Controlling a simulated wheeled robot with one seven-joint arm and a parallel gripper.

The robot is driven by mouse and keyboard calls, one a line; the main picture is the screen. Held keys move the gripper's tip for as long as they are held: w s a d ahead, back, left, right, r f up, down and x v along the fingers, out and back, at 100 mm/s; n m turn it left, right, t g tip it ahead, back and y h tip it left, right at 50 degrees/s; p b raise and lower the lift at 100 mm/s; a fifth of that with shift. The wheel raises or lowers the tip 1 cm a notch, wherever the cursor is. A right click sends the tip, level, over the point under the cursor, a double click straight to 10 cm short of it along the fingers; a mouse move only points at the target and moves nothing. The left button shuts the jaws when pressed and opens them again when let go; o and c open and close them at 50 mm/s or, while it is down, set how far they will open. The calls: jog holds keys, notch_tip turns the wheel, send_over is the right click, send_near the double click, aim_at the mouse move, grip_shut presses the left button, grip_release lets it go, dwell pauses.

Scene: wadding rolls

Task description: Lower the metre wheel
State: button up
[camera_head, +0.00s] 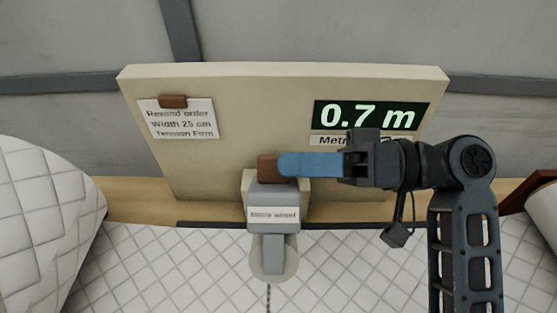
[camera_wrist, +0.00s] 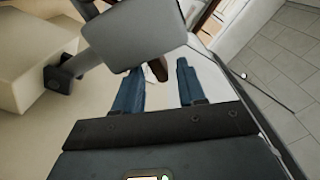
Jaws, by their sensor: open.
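The metre wheel (camera_head: 258,268) is a pale disc under a grey arm with a label (camera_head: 272,214), at the bottom centre of the head view. I cannot tell if it touches the quilted wadding (camera_head: 340,270). A brown handle (camera_head: 267,168) tops the grey arm. My gripper (camera_head: 283,163) comes from the right, its blue fingertips at the handle. In the wrist view my gripper (camera_wrist: 159,66) is open, with the brown handle (camera_wrist: 158,71) between or just beyond the fingertips. The grey arm (camera_wrist: 135,42) hides part of it.
A beige panel (camera_head: 235,100) stands behind, with a green display (camera_head: 371,115) reading 0.7 m. A card (camera_head: 178,120) on it says rewind order, width 25 cm, tension firm. A white quilted roll (camera_head: 40,220) is at left. Tiled floor (camera_wrist: 280,50) shows in the wrist view.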

jog(key=shift+s+d, duration=0.1)
jog(key=shift+d, duration=2.1)
